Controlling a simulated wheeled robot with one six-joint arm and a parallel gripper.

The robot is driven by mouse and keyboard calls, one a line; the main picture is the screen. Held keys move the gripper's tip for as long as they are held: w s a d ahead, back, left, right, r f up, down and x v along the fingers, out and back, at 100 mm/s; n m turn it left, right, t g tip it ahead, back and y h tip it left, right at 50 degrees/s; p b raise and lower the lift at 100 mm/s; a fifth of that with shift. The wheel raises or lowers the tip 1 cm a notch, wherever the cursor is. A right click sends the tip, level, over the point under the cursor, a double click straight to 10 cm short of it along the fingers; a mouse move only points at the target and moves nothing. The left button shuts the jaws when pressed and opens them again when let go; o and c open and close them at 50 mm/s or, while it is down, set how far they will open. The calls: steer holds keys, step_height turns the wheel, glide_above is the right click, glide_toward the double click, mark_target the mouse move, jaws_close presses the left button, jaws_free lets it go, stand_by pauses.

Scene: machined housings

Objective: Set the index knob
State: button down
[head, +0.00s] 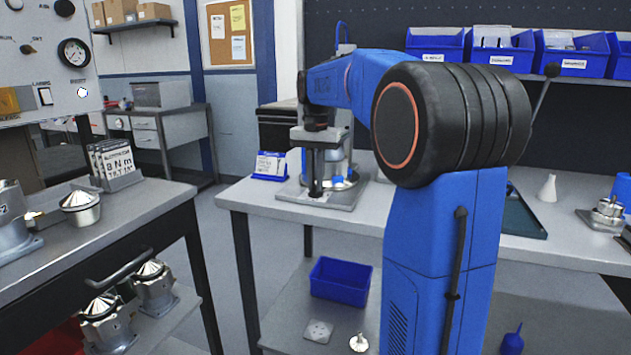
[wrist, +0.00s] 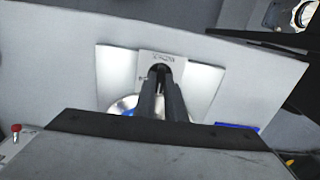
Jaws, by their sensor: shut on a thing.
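My gripper (head: 316,190) points straight down over a grey fixture on the bench in the head view. Its fingers are close together, with the tips low at the front of the fixture's base plate (head: 340,197). In the wrist view my gripper (wrist: 160,72) reaches a small labelled plate (wrist: 148,58) on the fixture, and its lettering is too small to read surely. The jaws are shut on the index knob, which the fingers hide almost wholly. A round metal body with blue parts (head: 341,182) stands behind the fingers.
A blue card holder (head: 270,177) stands left of the fixture. A dark tray (head: 520,218) and a white cone-shaped bottle (head: 547,188) are to the right. Blue bins (head: 500,52) line the back. A second bench (head: 150,205) with machined housings is at the left.

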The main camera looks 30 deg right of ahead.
mark_target(315, 185)
steer(key=m, duration=0.4)
steer(key=shift+m, duration=0.3)
stand_by(0.3)
steer(key=c, duration=1.8)
jaws_free()
steer(key=shift+r, duration=0.15)
step_height(315, 185, up, 17)
steer(key=shift+r, duration=0.1)
steer(key=shift+s+a, duration=0.1)
